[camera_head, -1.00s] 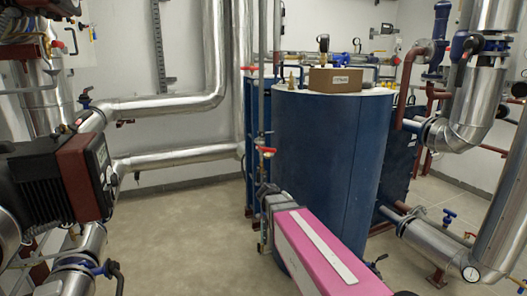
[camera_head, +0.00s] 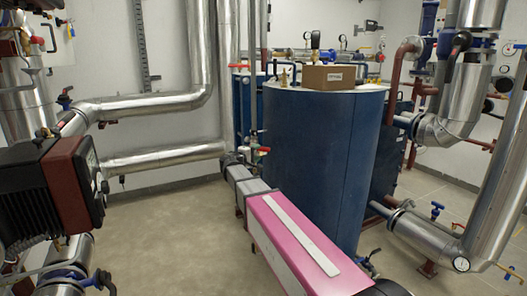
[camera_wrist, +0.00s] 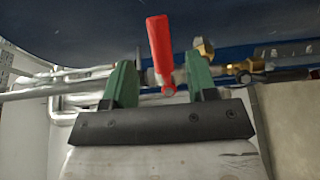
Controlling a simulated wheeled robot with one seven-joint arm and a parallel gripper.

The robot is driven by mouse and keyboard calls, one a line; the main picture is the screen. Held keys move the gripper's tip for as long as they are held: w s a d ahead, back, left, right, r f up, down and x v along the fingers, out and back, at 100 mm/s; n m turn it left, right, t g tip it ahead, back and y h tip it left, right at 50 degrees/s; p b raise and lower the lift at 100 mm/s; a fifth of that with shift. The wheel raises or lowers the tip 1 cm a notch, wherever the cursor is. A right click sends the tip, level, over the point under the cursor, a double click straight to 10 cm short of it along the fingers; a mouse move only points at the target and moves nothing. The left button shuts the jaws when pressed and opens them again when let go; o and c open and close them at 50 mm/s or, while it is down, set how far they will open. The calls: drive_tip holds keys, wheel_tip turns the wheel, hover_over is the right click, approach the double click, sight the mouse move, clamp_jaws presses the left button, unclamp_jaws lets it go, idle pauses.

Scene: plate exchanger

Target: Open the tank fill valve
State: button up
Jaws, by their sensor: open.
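In the wrist view a red lever handle (camera_wrist: 160,48) stands upright, slightly tilted, on a metal pipe fitting under the blue tank. My gripper (camera_wrist: 160,78) is open, with its green fingers on either side of the lever; I cannot tell whether either touches it. In the head view my gripper (camera_head: 235,160) is at the left side of the blue tank (camera_head: 310,165), close to a vertical pipe that bears a red valve handle (camera_head: 264,150). I cannot tell whether this is the same handle. My arm hides the lower part of that pipe.
A cardboard box (camera_head: 329,77) sits on top of the tank. A black and dark red pump unit (camera_head: 50,190) is at the left, and silver pipes (camera_head: 430,235) are at the right. The floor (camera_head: 165,220) at the left middle is clear.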

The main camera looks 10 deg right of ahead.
sight(263, 150)
drive_tip(key=x, duration=0.5)
drive_tip(key=shift+w+d, duration=0.25)
drive_tip(key=shift+d, duration=0.05)
clamp_jaws()
